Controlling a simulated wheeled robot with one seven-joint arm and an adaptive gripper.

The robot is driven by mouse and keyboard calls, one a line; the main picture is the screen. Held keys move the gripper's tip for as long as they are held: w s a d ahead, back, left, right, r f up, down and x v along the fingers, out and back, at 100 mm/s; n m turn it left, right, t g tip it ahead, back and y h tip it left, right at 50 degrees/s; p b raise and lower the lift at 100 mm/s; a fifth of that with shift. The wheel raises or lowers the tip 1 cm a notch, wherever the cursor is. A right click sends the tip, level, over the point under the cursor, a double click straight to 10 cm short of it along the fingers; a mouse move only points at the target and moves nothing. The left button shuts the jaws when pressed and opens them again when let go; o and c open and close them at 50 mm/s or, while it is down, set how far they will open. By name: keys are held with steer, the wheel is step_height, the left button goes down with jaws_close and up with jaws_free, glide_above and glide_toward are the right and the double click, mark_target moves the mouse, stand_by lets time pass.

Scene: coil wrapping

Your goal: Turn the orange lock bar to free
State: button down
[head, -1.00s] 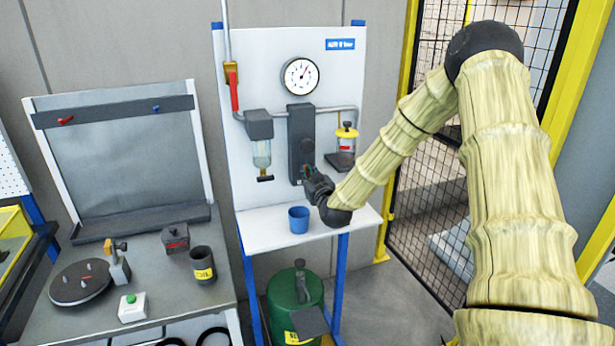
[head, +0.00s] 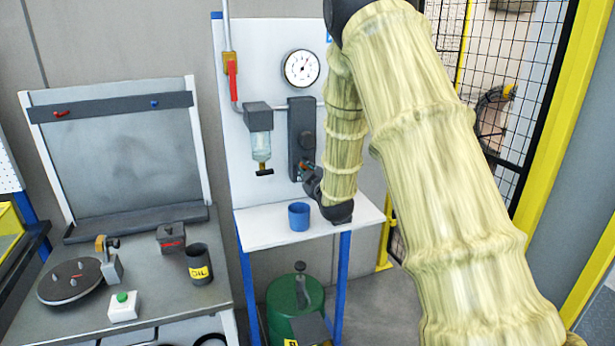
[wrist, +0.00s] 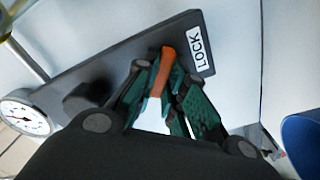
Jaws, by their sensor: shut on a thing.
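The orange lock bar (wrist: 161,75) shows in the wrist view between the two green-padded fingers of my gripper (wrist: 158,88), which is shut on it. The bar sits on a long dark block (wrist: 105,75) and slants slightly, its upper end near a white LOCK label (wrist: 197,54). In the head view the dark block (head: 301,130) is mounted upright on the white panel. My gripper (head: 304,172) is at its lower end there, and the bar is too small and covered to make out. No FREE label shows.
A blue cup (head: 299,217) stands on the white shelf (head: 262,232) just below my gripper. A glass filter bowl (head: 261,148) hangs left of the block, and a gauge (head: 302,68) is above. A mesh fence (head: 495,110) stands to the right.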

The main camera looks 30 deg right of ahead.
steer(key=n+b, duration=0.8)
steer(key=shift+a+f, duration=0.1)
steer(key=shift+f, duration=0.2)
stand_by(0.6)
steer(key=c, duration=1.5)
jaws_free()
steer(key=shift+r, duration=0.1)
steer(key=shift+s, duration=0.15)
steer(key=v, duration=1.1)
steer(key=shift+s, duration=0.35)
